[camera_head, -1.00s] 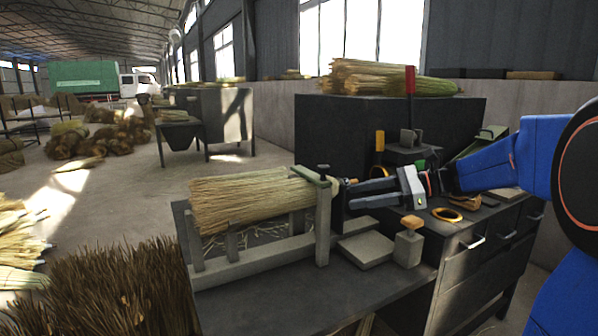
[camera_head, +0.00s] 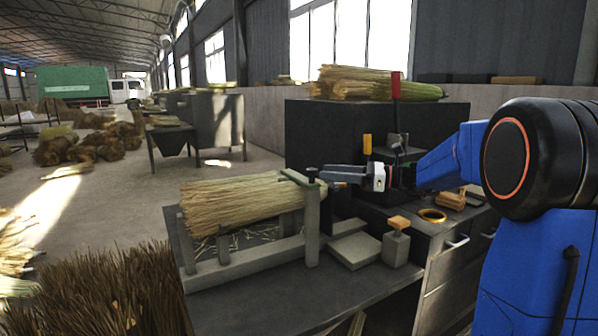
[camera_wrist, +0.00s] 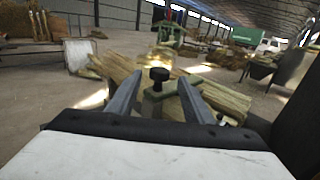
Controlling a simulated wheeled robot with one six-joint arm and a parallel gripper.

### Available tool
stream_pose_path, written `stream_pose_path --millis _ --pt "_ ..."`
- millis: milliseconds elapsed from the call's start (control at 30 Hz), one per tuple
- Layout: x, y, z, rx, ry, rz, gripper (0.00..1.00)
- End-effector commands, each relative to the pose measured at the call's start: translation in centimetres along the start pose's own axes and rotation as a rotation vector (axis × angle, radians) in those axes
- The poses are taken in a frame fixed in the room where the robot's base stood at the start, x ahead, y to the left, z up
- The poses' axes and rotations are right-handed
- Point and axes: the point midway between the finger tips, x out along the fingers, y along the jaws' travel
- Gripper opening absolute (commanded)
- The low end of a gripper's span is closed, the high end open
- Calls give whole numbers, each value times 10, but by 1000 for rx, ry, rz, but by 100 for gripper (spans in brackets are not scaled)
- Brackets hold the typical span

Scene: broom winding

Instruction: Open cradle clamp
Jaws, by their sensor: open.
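The cradle (camera_head: 250,254) is a grey frame with upright posts on the dark bench, holding a bundle of straw (camera_head: 240,204). Its clamp is a green bar (camera_head: 298,178) lying across the bundle's right end at the tall post, with a dark knob (camera_head: 311,170) on top. My gripper (camera_head: 323,175) is at the knob's right, level, pointing left. In the wrist view, the two fingers of my gripper (camera_wrist: 160,80) are apart, and the black knob (camera_wrist: 158,75) stands between them in the picture, above the bar (camera_wrist: 160,91). I cannot tell whether they touch it.
A grey block (camera_head: 354,249) and an orange-topped post (camera_head: 396,243) stand right of the cradle. A yellow ring (camera_head: 432,215) lies on the drawer cabinet. A red-handled tool (camera_head: 396,88) rises behind my arm. Brown bristles (camera_head: 100,290) stand at the front left.

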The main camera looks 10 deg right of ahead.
Motion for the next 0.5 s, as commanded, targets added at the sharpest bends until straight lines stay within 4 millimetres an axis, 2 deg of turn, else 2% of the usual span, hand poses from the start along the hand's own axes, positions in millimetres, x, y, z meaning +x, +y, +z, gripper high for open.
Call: stream_pose_path --millis 300,500 --pt "53 1 0 0 0 4 46" --pt "81 0 0 0 1 2 46"
